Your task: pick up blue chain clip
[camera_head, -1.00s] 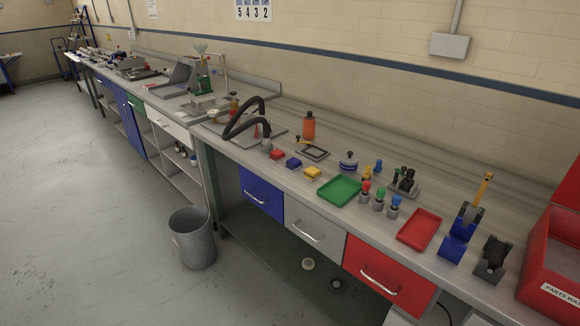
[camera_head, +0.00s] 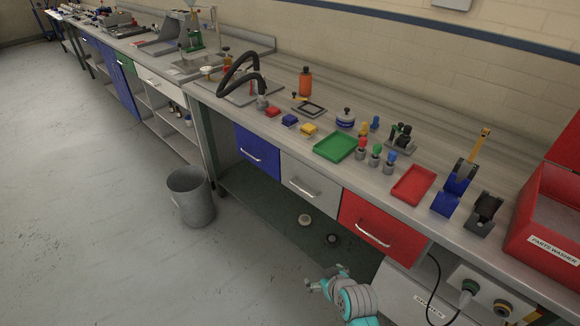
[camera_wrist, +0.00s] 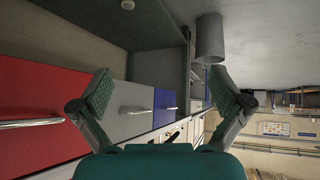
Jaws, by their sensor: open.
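A small blue block (camera_head: 290,119), which looks like the blue chain clip, lies on the grey bench between a similar red block (camera_head: 272,111) and a yellow block (camera_head: 308,130). In the wrist view my gripper (camera_wrist: 160,92) is open and empty, its two green-padded fingers wide apart. That view looks sideways along the drawer fronts, and I cannot make out the blue clip in it. My arm shows at the bottom of the head view, below the bench top and well away from the blue block.
A green tray (camera_head: 336,146) and a red tray (camera_head: 412,184) lie on the bench, with small coloured-top bottles between them. A black hose (camera_head: 240,72) arches left of the blocks. The red parts washer (camera_head: 548,225) stands at right. A grey bin (camera_head: 190,196) stands on the floor.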

